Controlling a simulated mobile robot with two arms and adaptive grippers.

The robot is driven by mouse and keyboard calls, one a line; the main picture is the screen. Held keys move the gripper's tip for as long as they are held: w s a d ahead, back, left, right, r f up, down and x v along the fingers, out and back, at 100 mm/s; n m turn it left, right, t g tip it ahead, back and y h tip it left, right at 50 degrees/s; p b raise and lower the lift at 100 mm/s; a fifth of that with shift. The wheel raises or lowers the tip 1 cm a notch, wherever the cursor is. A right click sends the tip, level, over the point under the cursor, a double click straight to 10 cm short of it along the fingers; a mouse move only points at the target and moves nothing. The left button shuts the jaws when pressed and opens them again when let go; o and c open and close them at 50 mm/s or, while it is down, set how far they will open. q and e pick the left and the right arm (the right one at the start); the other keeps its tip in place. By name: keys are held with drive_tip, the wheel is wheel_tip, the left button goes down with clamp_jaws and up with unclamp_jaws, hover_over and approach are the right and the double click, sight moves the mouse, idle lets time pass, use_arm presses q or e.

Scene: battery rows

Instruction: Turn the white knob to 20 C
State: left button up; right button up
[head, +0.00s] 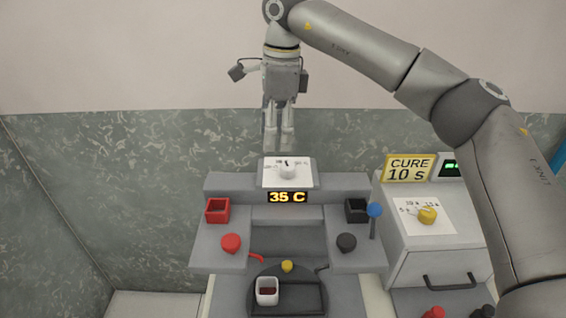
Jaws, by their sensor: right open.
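The white knob (287,172) sits on a white dial plate (273,183) at the top of the grey station. Its pointer and most scale marks are too small to read. The display (287,197) just below it reads 35 C. My right gripper (279,152) hangs above and slightly left of the knob, pointing down, its fingers open. Nothing is between the fingers, and it looks apart from the knob. My left gripper is not in view.
A red box (217,210) and red knob (231,243) are left; a black box (357,210), blue-topped lever (375,211) and black knob (346,243) are right. A white cup (267,291) stands in front. A yellow knob (427,215) sits by a CURE 10 s sign (409,168).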

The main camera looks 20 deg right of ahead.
sight(288, 166)
drive_tip(key=shift+h, duration=0.5)
drive_tip(key=d+f, duration=0.1)
drive_tip(key=f, duration=0.1)
drive_tip(key=d+f+p, duration=0.1)
drive_tip(key=f, duration=0.2)
drive_tip(key=d+f+p, duration=0.1)
drive_tip(key=f, duration=0.2)
drive_tip(key=shift+w, duration=0.1)
drive_tip(key=shift+a+f, duration=0.15)
drive_tip(key=shift+f, duration=0.5)
drive_tip(key=c, duration=1)
